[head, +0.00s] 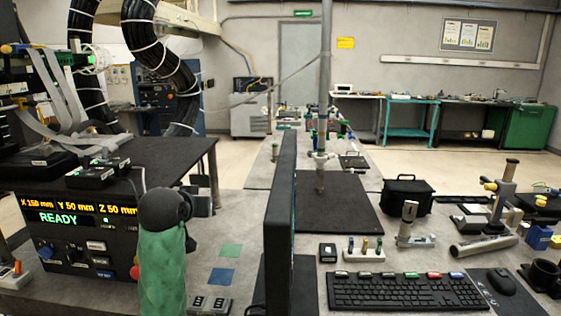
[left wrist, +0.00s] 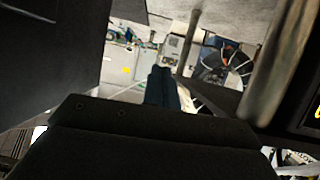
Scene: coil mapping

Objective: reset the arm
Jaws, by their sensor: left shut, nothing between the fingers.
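My left gripper (left wrist: 162,72) shows in the left wrist view as two dark fingers pressed together, with nothing between them. Its wide dark body fills the lower part of that view. In the head view, a green-sleeved upright part with a black rounded top, seemingly my left arm, stands in front of the control box. The gripper's fingers cannot be made out there. The control box (head: 75,240) at the left shows "READY" and X 150 mm, Y 50 mm, Z 50 mm, with knobs and buttons below. A red button (head: 135,272) sits at its right edge. My right gripper is not in view.
A thin dark upright panel (head: 280,215) stands mid-table. A keyboard (head: 405,291), mouse (head: 501,281), black case (head: 408,197) and small tools lie to its right. A vertical pole (head: 325,90) rises behind.

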